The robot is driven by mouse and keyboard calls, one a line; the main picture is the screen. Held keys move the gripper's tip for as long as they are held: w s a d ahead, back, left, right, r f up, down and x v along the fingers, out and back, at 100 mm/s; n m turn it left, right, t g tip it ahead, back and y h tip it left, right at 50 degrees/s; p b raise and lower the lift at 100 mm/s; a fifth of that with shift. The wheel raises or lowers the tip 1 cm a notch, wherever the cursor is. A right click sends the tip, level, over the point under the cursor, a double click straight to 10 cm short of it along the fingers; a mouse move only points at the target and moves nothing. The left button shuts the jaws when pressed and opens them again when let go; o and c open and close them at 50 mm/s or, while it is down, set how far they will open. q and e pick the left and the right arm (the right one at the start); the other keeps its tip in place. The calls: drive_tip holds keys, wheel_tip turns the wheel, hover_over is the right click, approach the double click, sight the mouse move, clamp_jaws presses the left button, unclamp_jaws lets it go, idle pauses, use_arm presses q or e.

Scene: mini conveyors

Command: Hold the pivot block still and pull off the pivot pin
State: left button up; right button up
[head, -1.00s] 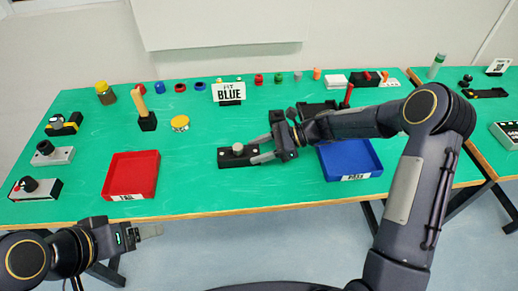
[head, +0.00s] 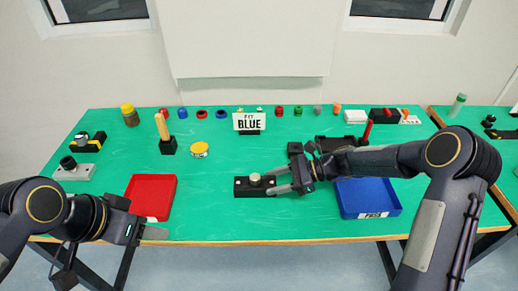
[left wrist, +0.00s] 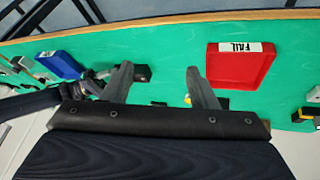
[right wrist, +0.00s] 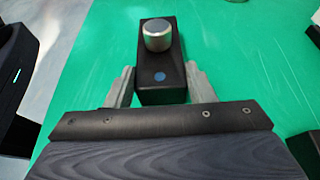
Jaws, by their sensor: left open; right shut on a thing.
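The pivot block (head: 243,190) is a long black block lying flat on the green table near the middle front. The pivot pin (head: 256,179) is a short silver-grey round knob standing upright on it. In the right wrist view the pin (right wrist: 157,35) sits beyond a blue dot on the block (right wrist: 163,92). My right gripper (head: 283,182) is shut on the block's near-right end, one finger along each side, apart from the pin. My left gripper (head: 155,233) is open and empty at the table's front edge, left of the block; its fingers show in the left wrist view (left wrist: 160,88).
A red FAIL tray (head: 150,180) lies left of the block, just beyond my left gripper. A blue tray (head: 365,197) is on the right, below my right forearm. A BLUE sign (head: 249,123) stands behind. The table between the red tray and block is clear.

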use_arm(q)
drive_tip(key=w+d+r+m+g, duration=0.1)
drive_tip(key=w+d+r+m, duration=0.15)
drive_tip(key=w+m, duration=0.3)
use_arm(e)
drive_tip(key=shift+s+f, duration=0.1)
drive_tip(key=shift+f, duration=0.1)
use_arm(q)
drive_tip(key=m+g+y, duration=0.3)
drive_tip(key=m+y, duration=0.1)
drive_tip(key=m, duration=1.4)
hover_over(255, 177)
wheel_tip(255, 177, down, 4)
use_arm(e)
drive_tip(key=shift+f, duration=0.1)
use_arm(q)
wheel_tip(255, 177, down, 11)
drive_tip(key=shift+r, duration=0.1)
drive_tip(key=shift+c, duration=0.4)
drive_tip(key=c, duration=1)
